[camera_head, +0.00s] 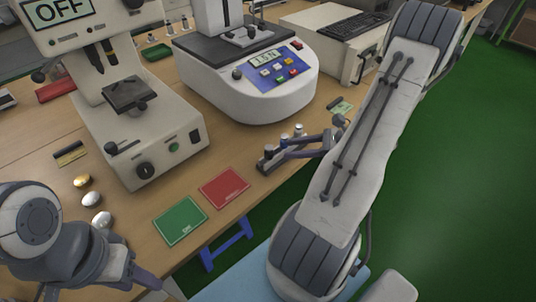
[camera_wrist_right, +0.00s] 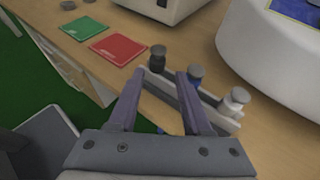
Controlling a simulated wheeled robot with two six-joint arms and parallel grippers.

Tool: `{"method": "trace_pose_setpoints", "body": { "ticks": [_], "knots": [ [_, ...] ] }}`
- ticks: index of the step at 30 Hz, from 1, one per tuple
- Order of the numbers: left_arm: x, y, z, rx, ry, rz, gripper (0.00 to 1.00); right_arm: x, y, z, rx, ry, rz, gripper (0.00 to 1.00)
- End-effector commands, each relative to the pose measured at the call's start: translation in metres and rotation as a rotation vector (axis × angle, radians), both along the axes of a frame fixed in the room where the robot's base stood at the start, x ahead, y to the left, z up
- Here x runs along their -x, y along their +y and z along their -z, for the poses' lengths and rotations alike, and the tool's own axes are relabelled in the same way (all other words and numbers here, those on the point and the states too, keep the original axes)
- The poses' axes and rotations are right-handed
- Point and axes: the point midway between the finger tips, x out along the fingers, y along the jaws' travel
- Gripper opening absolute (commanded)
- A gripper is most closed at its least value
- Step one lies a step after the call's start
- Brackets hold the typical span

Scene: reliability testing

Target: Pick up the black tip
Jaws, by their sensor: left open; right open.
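The black tip (camera_wrist_right: 157,58) stands upright at the left end of a small rack (camera_wrist_right: 212,101) in the right wrist view. A blue tip (camera_wrist_right: 195,76) and a silver-white tip (camera_wrist_right: 237,100) stand in the same rack. In the head view the black tip (camera_head: 268,151) is at the rack's near end, by the table edge. My right gripper (camera_wrist_right: 158,78) is open and empty, its fingers pointing at the rack, with the black tip seen between and beyond the fingertips. My left gripper (camera_head: 148,284) is at the bottom left of the head view, partly cut off.
A red card (camera_head: 224,188) and a green card (camera_head: 180,220) lie on the table (camera_head: 140,210). A white tester with a display (camera_head: 262,95) stands behind the rack. A microscope-like machine (camera_head: 150,150) is at left. Small metal pieces (camera_head: 91,198) lie near my left arm.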

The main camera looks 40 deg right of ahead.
Motion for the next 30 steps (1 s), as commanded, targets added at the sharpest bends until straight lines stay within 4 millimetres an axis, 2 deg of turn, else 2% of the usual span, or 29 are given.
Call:
{"method": "trace_pose_setpoints", "body": {
  "ticks": [16,25,27,29,30],
  "knots": [
    [0.000,0.000,-0.001,0.000,0.000,0.000,0.50,-0.041,0.038,0.030,0.000,0.001,-0.004,0.49],
    [0.000,0.000,-0.001,0.000,0.000,0.000,0.50,-0.044,0.040,0.032,0.002,0.001,-0.002,0.49],
    [0.000,0.000,-0.001,0.000,0.000,0.000,0.50,-0.044,0.040,0.032,0.002,0.001,-0.003,0.22],
    [0.000,0.000,-0.001,0.000,0.000,0.000,0.50,-0.044,0.040,0.031,0.002,0.001,-0.003,0.00],
    [0.000,0.000,-0.001,0.000,0.000,0.000,0.50,-0.044,0.040,0.031,0.002,0.001,-0.003,0.00]
  ]
}}
